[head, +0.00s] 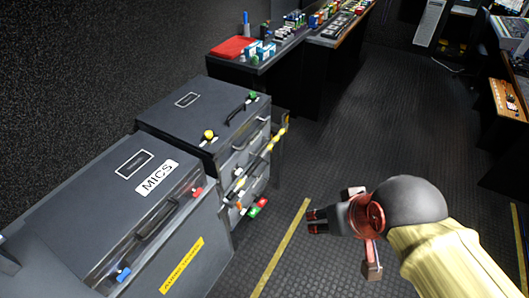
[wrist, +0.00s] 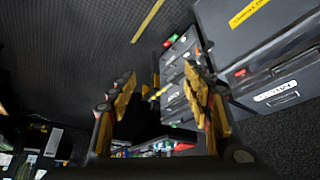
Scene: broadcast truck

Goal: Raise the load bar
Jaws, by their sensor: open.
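The load bar (head: 262,160), a dark bar with yellow parts, runs slantwise across the front of the grey drawer case (head: 205,118). Its lower end is near a small red and green piece (head: 257,207). My gripper (head: 312,221) is to the right of the bar, apart from it, with a gap of floor between. In the wrist view my gripper (wrist: 160,92) is open, with nothing between its fingers. The drawer case (wrist: 178,60) shows beyond and between the fingertips there. The bar is small and partly hidden in that view, so its exact ends cannot be told.
A grey case labelled MICS (head: 110,235) stands at the left front, with red and blue latches. A desk with a red box (head: 234,48) and control panels is behind. A yellow floor line (head: 282,245) crosses the clear floor. Another desk (head: 508,100) stands at right.

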